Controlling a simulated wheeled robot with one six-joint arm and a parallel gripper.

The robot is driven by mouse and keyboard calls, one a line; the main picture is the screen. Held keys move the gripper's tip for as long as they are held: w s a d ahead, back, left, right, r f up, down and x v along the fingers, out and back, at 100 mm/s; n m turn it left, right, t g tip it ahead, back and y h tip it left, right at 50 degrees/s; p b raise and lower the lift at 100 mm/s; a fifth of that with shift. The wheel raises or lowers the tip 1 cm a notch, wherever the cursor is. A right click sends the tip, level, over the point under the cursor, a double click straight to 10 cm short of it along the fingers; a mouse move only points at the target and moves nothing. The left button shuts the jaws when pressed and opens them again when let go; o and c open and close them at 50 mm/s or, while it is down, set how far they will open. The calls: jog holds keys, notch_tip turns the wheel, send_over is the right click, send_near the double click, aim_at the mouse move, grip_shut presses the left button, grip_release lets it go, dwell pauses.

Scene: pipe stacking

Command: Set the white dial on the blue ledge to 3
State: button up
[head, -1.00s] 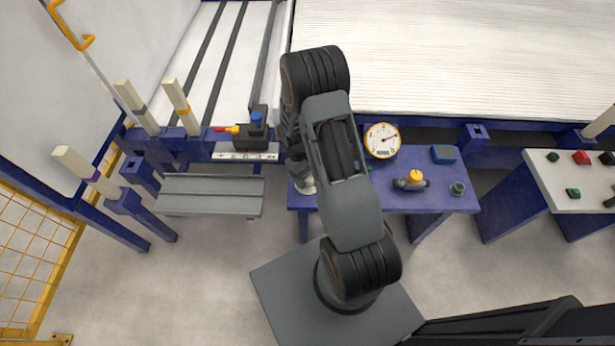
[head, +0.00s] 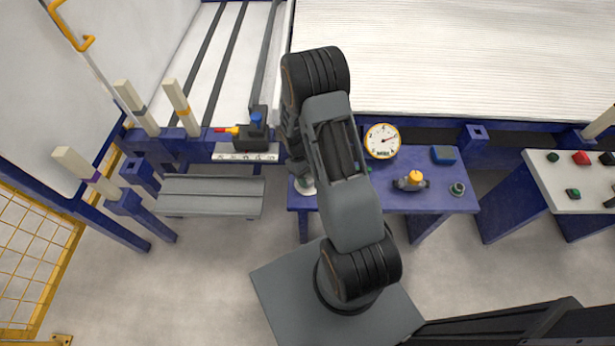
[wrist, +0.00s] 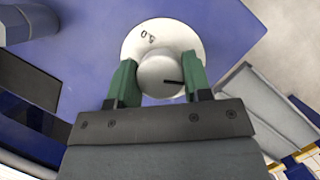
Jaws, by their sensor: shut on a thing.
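The white dial (wrist: 190,38) sits on the blue ledge (wrist: 85,50) in the wrist view. It has a round plate with a few dark marks at the upper left, one like a 0, and a raised white knob (wrist: 160,70). A black pointer line on the knob points right in the picture. My gripper (wrist: 161,80) has green fingers on both sides of the knob and is shut on it. The fingers and knob hide part of the plate. In the head view the dial (head: 304,187) shows only partly beside my arm, at the left end of the ledge (head: 440,200).
A round gauge (head: 382,141), a blue box (head: 444,154), a yellow-topped valve (head: 412,181) and a green knob (head: 457,189) stand on the ledge to the right. A grey bench (head: 210,192) is at the left. A white control table (head: 578,180) is at the right.

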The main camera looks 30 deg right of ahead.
jog(key=m+y, duration=0.1)
jog(key=m, duration=0.2)
jog(key=shift+m+y, duration=0.3)
jog(key=m+y+p, duration=0.1)
jog(key=m, duration=0.2)
jog(key=shift+m, duration=0.4)
jog(key=m+t+y, duration=0.1)
jog(key=m, duration=0.2)
jog(key=m+t+y, duration=0.1)
jog(key=m, duration=0.3)
jog(key=shift+y, duration=0.3)
jog(key=m+t, duration=0.1)
jog(key=m, duration=0.3)
jog(key=shift+m+t, duration=0.3)
jog(key=shift+t, duration=0.1)
jog(key=m+t, duration=0.1)
jog(key=m, duration=0.3)
jog(key=shift+w+t+b, duration=0.1)
jog(key=shift+t+b, duration=0.2)
jog(key=shift+b, duration=0.1)
jog(key=shift+r+m, duration=0.1)
jog(key=shift+m, duration=0.2)
jog(key=o, duration=0.7)
jog(key=shift+o, duration=1.1)
